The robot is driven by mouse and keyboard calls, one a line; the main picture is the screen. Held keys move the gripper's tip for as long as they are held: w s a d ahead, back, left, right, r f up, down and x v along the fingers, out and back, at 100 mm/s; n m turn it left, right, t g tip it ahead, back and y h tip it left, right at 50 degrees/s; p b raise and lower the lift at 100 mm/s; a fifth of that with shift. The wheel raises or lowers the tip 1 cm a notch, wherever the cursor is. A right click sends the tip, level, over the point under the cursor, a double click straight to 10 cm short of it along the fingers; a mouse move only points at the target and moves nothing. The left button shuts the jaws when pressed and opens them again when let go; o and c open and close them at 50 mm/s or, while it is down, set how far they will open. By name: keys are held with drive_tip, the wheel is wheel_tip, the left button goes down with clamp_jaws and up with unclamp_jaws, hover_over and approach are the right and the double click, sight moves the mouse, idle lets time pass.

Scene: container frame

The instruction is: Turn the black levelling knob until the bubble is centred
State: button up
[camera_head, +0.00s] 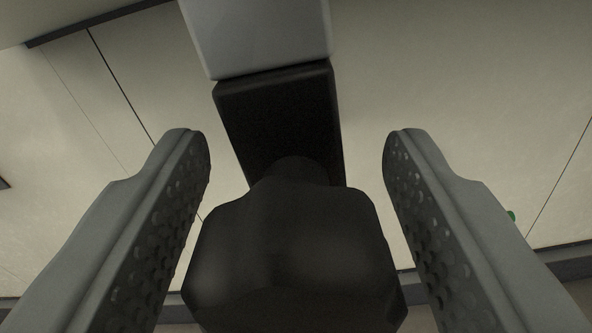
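The black levelling knob (292,258) fills the lower middle of the view, with a lobed outline. It joins a black block (280,120) behind it, which meets a light grey block (258,36) at the top. My gripper (296,140) is open, with one dimpled grey finger on each side of the knob. A gap shows between the knob and the upper part of each finger. Lower down the knob comes close to both fingers, and I cannot tell whether it touches them. No bubble or level vial is in view.
A pale panelled surface (470,90) with thin dark seams lies behind. A dark strip (570,262) runs along its lower edge. A dark edge runs along the upper left.

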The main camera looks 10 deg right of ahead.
drive_tip(key=c, duration=0.8)
drive_tip(key=shift+o, duration=0.2)
drive_tip(key=shift+n, duration=1.5)
drive_tip(key=o, duration=1)
drive_tip(key=shift+s+a, duration=0.1)
drive_tip(key=shift+s, duration=0.05)
drive_tip(key=v, duration=1.7)
drive_tip(key=shift+r, duration=0.1)
